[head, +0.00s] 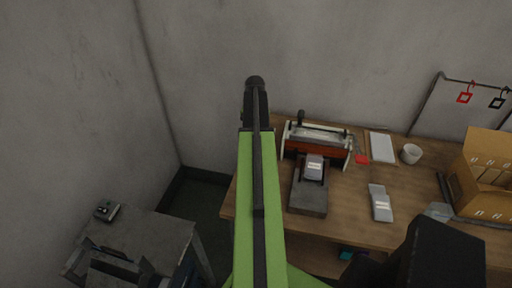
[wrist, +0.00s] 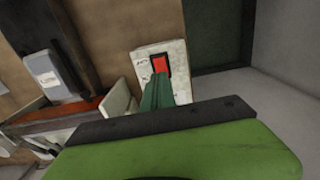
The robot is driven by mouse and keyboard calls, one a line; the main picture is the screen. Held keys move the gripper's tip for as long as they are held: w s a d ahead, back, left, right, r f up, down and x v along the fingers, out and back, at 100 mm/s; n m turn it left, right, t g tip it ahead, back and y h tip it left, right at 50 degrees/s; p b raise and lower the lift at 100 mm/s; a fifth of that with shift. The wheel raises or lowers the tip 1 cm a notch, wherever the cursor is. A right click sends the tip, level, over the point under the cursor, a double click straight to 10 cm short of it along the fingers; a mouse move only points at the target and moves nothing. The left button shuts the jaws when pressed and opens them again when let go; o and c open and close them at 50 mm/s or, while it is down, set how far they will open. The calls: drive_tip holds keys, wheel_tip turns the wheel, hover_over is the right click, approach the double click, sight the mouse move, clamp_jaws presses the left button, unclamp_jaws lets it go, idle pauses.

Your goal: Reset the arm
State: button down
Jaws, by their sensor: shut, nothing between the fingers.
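My arm is raised in the middle of the head view, its green link running up to a dark end (head: 256,88) in front of the bare wall. In the wrist view, narrow green fingers, my gripper (wrist: 158,88), stick out past the dark bar and green body. They are shut and hold nothing. Behind them is a pale panel (wrist: 147,56) with a red switch-like square (wrist: 160,64), partly covered by the fingers. Whether they touch it cannot be told.
A press (head: 318,136) with a dark board (head: 308,200) stands right of my arm. A grey side table (head: 152,240) stands lower left.

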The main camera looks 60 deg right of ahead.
drive_tip(key=w+a+n, duration=0.3)
drive_tip(key=w+a, duration=0.8)
drive_tip(key=a, duration=0.4)
drive_tip(key=w+a+n, duration=0.3)
drive_tip(key=w+a, duration=0.7)
drive_tip(key=a, duration=0.5)
drive_tip(key=s+a+n, duration=0.2)
drive_tip(key=a+n, duration=0.2)
drive_tip(key=a, duration=1)
drive_tip(key=s+a+f+n+b, duration=0.1)
drive_tip(key=s+a+n, duration=0.2)
drive_tip(key=a, duration=1.1)
drive_tip(key=shift+s+a+f+n, duration=0.15)
drive_tip(key=shift+s+a+n, duration=0.2)
drive_tip(key=shift+n, duration=0.35)
